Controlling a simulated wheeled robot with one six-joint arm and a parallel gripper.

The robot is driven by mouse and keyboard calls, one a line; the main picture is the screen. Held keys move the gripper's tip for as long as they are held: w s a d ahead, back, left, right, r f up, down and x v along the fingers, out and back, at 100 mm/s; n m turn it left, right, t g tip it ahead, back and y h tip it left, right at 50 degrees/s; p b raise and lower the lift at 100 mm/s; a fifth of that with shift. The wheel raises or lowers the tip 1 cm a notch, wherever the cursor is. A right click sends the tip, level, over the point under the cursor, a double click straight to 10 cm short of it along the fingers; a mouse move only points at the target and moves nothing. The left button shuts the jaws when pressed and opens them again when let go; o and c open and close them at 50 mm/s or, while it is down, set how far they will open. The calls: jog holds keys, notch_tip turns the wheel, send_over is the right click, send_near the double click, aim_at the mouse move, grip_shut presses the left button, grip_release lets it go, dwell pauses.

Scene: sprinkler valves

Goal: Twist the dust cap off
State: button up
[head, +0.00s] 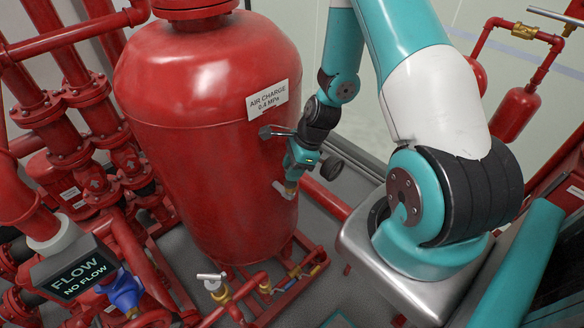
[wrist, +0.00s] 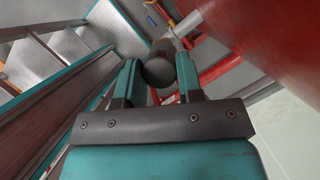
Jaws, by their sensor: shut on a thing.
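A dark round cap (wrist: 158,73), which I take for the dust cap, sits between the two fingers of my gripper (wrist: 159,80) in the wrist view. The fingers are shut on its sides. A greyish round part (wrist: 165,46) shows just beyond it. In the head view my gripper (head: 292,178) is low at the right side of the big red tank (head: 190,110). A small pale metal fitting (head: 284,191) shows at the fingertips there. The cap itself is hidden by the gripper in the head view, and its thread cannot be seen.
The tank carries a white "AIR CHARGE" label (head: 268,99) above my gripper. A red pipe (head: 326,199) runs along the floor to the right. Pipes with a valve (head: 212,281) lie in front of the tank. A FLOW / NO FLOW box (head: 76,270) is at lower left.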

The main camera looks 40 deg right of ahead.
jog(key=shift+r+p, duration=0.85)
jog(key=shift+r, duration=0.5)
